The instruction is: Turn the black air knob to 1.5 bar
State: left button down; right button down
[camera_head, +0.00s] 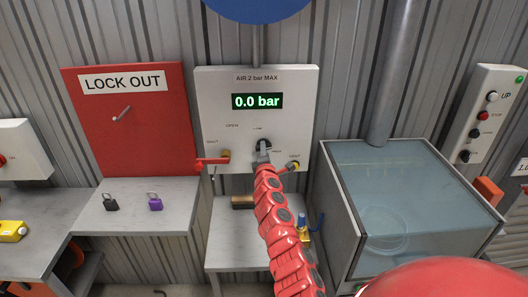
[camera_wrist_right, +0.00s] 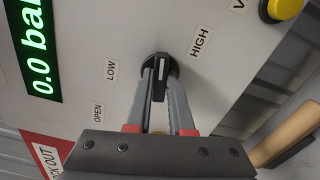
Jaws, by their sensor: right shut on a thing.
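The black air knob (camera_wrist_right: 159,75) sits on the white air panel (camera_head: 297,85) between the LOW and HIGH labels. A white line shows on its grip bar in the right wrist view. My right gripper (camera_wrist_right: 160,85) is shut on the knob, with one grey finger on each side of its bar. In the head view my red right arm reaches up to the panel, and the right gripper (camera_head: 263,152) covers most of the knob (camera_head: 264,143). The green display (camera_head: 257,101) reads 0.0 bar. My left gripper is not in view.
A red lever (camera_head: 210,162) by a yellow fitting sits left of the knob, and a yellow VENT button (camera_head: 292,166) sits right. A red LOCK OUT board (camera_head: 130,130) stands at left. A glass-topped tank (camera_head: 400,190) stands at right.

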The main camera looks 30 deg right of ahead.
jog(key=shift+m, duration=0.3)
jog(key=c, duration=0.8)
grip_release()
jog(key=b+v, duration=0.3)
jog(key=v, duration=1.4)
jog(key=shift+s, duration=0.25)
